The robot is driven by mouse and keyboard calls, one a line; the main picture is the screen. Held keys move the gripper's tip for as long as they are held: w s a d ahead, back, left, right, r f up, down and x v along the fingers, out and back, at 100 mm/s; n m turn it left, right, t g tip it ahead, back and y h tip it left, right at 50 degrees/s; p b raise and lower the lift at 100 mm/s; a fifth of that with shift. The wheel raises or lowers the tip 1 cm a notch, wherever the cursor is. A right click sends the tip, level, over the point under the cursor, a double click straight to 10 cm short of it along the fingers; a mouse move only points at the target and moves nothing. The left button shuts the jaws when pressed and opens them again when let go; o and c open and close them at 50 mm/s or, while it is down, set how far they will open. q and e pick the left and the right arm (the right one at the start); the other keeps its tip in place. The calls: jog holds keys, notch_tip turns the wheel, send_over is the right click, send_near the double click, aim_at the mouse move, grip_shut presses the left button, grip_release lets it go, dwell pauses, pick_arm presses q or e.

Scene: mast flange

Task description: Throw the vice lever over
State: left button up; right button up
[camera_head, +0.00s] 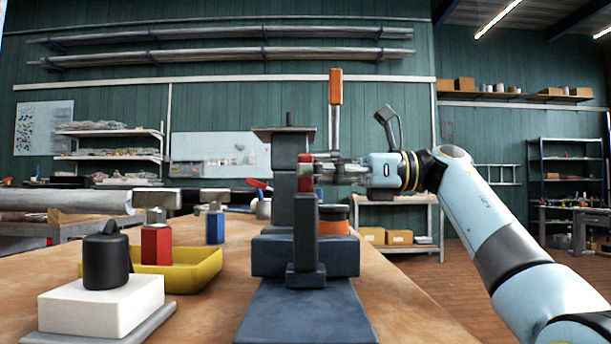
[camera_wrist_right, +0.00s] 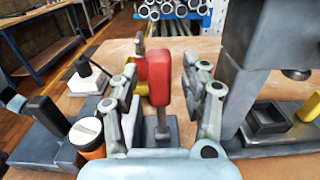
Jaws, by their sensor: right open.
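The vice (camera_head: 305,255) is a dark slate body with an upright post on the bench. A lever with a red grip (camera_head: 305,165) stands at the post's top; the red grip also shows in the right wrist view (camera_wrist_right: 158,80). My right gripper (camera_head: 318,172) comes in from the right at the height of this grip. In the wrist view its open fingers (camera_wrist_right: 160,78) stand on either side of the red grip, with gaps visible; I cannot tell how deep the grip sits between them. My left gripper is not in view.
An upright orange-handled lever (camera_head: 335,88) rises just behind my right gripper. A grey column (camera_head: 285,150) stands behind the vice. A yellow tray (camera_head: 195,272) and a white block (camera_head: 100,305) with a black knob stand at left. The wooden bench is clear at front right.

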jog(key=shift+a, duration=0.65)
grip_shut()
